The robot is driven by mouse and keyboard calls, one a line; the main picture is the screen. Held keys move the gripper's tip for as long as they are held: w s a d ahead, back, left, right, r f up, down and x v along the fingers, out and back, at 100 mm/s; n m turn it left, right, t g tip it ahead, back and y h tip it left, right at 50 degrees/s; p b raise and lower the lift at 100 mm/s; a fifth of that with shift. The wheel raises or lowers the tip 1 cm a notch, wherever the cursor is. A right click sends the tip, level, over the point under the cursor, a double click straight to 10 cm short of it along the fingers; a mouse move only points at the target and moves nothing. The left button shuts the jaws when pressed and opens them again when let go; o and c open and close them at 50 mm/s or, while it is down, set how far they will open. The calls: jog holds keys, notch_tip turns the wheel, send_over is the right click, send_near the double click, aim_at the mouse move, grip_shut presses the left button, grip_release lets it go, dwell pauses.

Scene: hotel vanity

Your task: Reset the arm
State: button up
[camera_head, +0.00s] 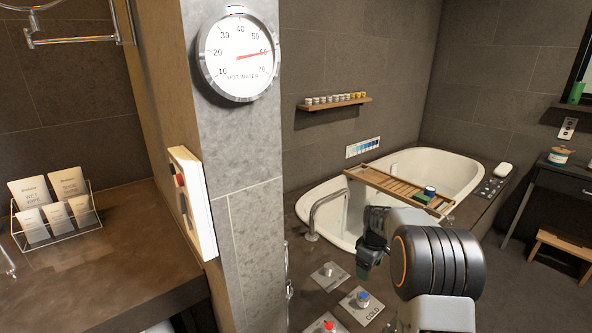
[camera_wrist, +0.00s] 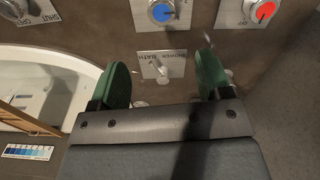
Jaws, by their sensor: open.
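My gripper (camera_head: 366,262) is at the lower middle right of the head view, in front of the bathtub and beside the tap controls. In the wrist view my gripper (camera_wrist: 160,85) shows two green fingers set wide apart with nothing between them. Beyond the fingers is a plate with a lever marked for shower and bath (camera_wrist: 162,66). My arm is bent, with its dark wrist joint at the right, and it hides part of the tub's near side.
A blue cold knob (camera_head: 363,299) and a red knob (camera_head: 329,326) sit on plates below my gripper. The white bathtub (camera_head: 330,207) carries a wooden tray (camera_head: 385,184). A tiled pillar with a hot water gauge (camera_head: 238,54) and a switch panel (camera_head: 192,200) stands at left.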

jog(key=s+a+r+m+t+p, duration=0.1)
jog(key=s+a+r+m+p, duration=0.3)
jog(key=s+r+p, duration=0.4)
jog(key=s+a+r+m+t+p, duration=0.2)
jog(key=s+a+r+m+p, duration=0.2)
jog(key=s+r, duration=1.2)
jog(key=a+r+p, duration=0.3)
jog(key=r+p, duration=0.1)
jog(key=p, duration=0.1)
jog(key=shift+t, duration=0.3)
